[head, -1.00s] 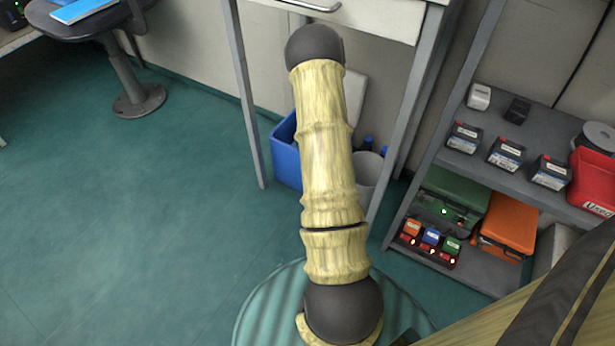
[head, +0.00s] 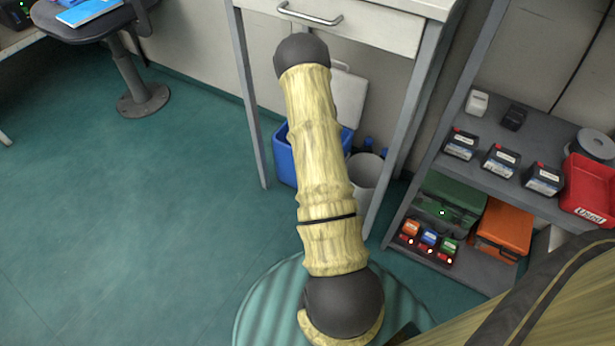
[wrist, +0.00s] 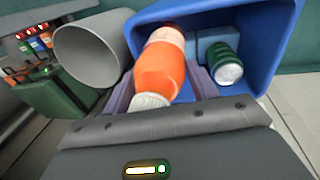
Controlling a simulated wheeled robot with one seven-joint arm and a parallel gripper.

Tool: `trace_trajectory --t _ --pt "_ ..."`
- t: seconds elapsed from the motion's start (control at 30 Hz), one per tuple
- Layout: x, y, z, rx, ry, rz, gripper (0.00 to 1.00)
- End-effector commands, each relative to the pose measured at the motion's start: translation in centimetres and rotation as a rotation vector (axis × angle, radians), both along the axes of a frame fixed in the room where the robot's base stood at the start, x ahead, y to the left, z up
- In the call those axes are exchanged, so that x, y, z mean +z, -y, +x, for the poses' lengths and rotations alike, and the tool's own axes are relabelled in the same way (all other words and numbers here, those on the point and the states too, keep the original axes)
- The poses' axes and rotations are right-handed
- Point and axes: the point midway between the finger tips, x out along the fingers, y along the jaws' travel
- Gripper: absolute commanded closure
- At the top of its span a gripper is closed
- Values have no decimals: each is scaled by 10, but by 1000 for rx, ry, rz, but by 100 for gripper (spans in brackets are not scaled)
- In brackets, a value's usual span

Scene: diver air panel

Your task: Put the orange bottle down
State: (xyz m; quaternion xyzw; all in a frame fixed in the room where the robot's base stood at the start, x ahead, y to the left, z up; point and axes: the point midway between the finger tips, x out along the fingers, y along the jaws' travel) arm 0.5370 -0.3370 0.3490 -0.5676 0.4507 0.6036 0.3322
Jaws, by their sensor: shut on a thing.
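The orange bottle (wrist: 161,70), with a pale cap end toward the camera, is in my gripper (wrist: 164,86) in the wrist view. The purple-grey fingers are shut on its two sides. Beyond the bottle is the open mouth of a blue box (wrist: 285,30), and the bottle's far end overlaps its inside. I cannot tell whether the bottle touches the box. In the head view the blue box (head: 284,160) stands on the floor under the counter, partly behind my arm. My gripper and the bottle do not show there.
A green can (wrist: 228,62) and a light blue block lie inside the blue box. A grey bin (wrist: 92,48) stands beside it, and also shows in the head view (head: 369,172). Counter legs flank these. A shelf with cases (head: 505,225) is at right. The left floor is clear.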

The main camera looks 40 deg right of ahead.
Motion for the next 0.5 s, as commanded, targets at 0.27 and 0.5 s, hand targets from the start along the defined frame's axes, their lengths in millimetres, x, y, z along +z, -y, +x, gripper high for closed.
trace_trajectory --t 0.27,0.5 --pt "-36 0 0 0 1 -1 100" --pt "-63 6 -3 -9 2 -1 100"
